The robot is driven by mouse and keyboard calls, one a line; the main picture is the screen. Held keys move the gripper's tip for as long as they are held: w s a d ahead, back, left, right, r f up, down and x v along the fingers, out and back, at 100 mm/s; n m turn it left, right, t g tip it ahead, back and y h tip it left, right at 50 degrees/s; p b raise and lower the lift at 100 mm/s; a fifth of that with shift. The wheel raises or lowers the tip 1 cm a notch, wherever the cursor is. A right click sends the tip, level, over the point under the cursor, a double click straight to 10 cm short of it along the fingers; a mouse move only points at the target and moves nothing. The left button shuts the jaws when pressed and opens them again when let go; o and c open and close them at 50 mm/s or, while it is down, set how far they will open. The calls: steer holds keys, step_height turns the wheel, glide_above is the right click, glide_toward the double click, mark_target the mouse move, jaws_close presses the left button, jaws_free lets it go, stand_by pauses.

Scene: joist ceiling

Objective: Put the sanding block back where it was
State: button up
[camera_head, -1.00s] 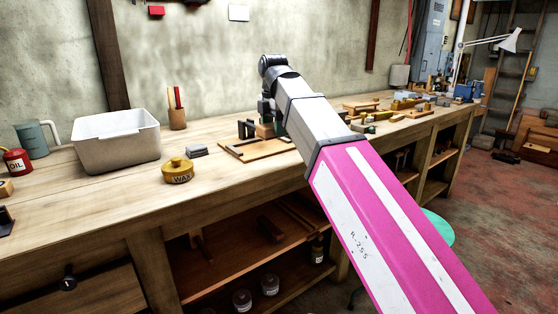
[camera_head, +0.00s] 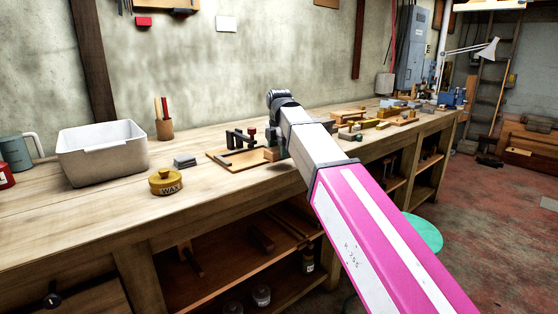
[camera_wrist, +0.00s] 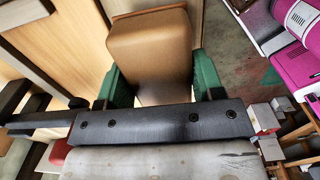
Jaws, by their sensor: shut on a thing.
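A tan-brown block, which looks like the sanding block (camera_wrist: 150,45), is between the green fingers of my gripper (camera_wrist: 163,82) in the wrist view. The fingers are shut on its sides. In the head view my gripper (camera_head: 278,148) is over the bench, at the right end of a thin wooden board (camera_head: 228,163). The block (camera_head: 270,155) shows there only in small part beside the fingers. I cannot tell whether it touches the bench or hangs just above it.
Dark upright clamps (camera_head: 238,139) stand at the board. A grey block (camera_head: 185,161), a yellow wax tin (camera_head: 166,182), a white tub (camera_head: 100,165) and a pencil cup (camera_head: 164,130) stand to the left. Several tools and blocks (camera_head: 375,122) crowd the bench to the right.

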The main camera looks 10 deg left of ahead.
mark_target(279, 159)
steer(key=shift+f, duration=1.7)
steer(key=o, duration=0.7)
steer(key=shift+f, duration=0.15)
step_height(279, 159, up, 12)
steer(key=shift+r, duration=0.2)
